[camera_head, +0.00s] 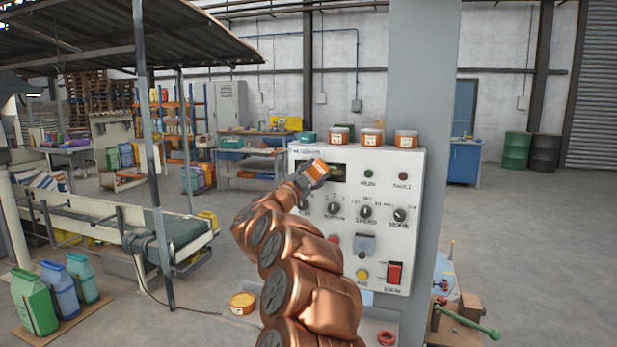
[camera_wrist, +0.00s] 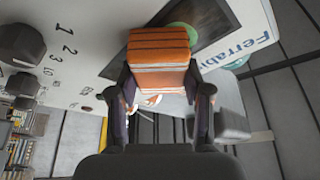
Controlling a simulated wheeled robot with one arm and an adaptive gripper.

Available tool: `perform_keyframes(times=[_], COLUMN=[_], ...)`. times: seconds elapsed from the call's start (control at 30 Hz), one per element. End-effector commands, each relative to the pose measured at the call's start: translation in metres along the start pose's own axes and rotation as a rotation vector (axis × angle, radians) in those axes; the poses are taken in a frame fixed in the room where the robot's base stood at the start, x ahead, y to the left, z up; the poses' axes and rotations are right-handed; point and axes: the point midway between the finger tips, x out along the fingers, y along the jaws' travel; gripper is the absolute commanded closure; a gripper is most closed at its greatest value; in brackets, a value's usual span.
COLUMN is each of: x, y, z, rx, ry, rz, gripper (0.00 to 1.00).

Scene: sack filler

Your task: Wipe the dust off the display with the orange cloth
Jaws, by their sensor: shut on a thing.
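The orange cloth (camera_head: 317,171) is a folded pad with pale stripes. My gripper (camera_head: 303,183) is shut on it, and the wrist view shows the cloth (camera_wrist: 160,48) between the two fingers (camera_wrist: 162,88). The display (camera_head: 339,173) is a dark rectangle at the upper left of the white control panel (camera_head: 409,255). The cloth is in front of the display's left part and hides it. I cannot tell whether they touch. In the wrist view the dark display (camera_wrist: 228,18) lies behind the cloth, with a pale green patch (camera_wrist: 184,35) partly hidden. Dust is not clearly distinguishable.
Knobs (camera_head: 366,212), buttons and a red switch (camera_head: 394,273) sit below the display. Several orange-labelled jars (camera_head: 372,137) and a teal item (camera_head: 307,137) stand on the panel's top. A grey column (camera_head: 424,70) rises behind. A conveyor (camera_head: 120,222) is at left.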

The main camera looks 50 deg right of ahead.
Motion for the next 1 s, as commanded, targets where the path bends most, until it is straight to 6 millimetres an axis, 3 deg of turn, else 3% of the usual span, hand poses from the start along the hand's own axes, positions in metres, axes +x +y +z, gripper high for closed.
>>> perform_keyframes(times=[1.0], x=[0.012], y=[0.036], z=[-0.031], rx=[-0.001], ry=[0.002], rz=[0.004], gripper=[0.79])
